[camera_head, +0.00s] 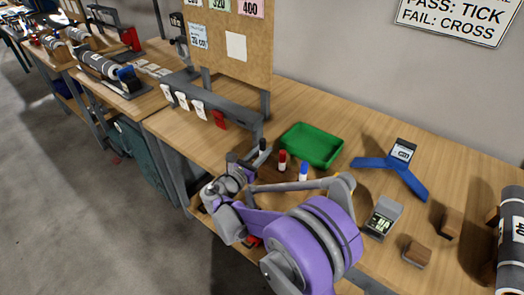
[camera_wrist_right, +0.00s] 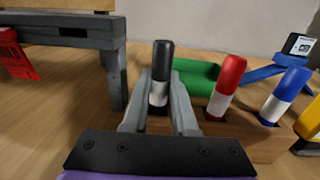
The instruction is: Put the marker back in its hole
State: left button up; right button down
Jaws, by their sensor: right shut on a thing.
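A black-capped marker (camera_wrist_right: 160,62) with a white label stands about upright between the fingers of my right gripper (camera_wrist_right: 160,112) in the wrist view. The gripper is shut on it. In the head view the black marker (camera_head: 262,146) and the right gripper (camera_head: 254,160) are at the left end of the wooden marker block (camera_head: 287,173). The fingers hide the marker's lower end, so I cannot tell if it is in a hole. A red marker (camera_head: 282,160) and a blue marker (camera_head: 303,171) stand upright in the block. My left gripper is not in view.
A green tray (camera_head: 312,146) lies just behind the block. A grey rack (camera_head: 215,112) with hanging tags stands to the left. A blue three-armed stand (camera_head: 393,172), a grey meter (camera_head: 383,217) and small wooden blocks (camera_head: 417,254) are to the right.

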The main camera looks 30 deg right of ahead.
jog(key=shift+f, duration=0.15)
jog(key=c, duration=1.2)
grip_release()
jog(key=shift+f, duration=0.1)
jog(key=o, duration=0.6)
jog(key=shift+a, duration=0.1)
jog(key=v, duration=1)
jog(key=shift+s+a, duration=0.25)
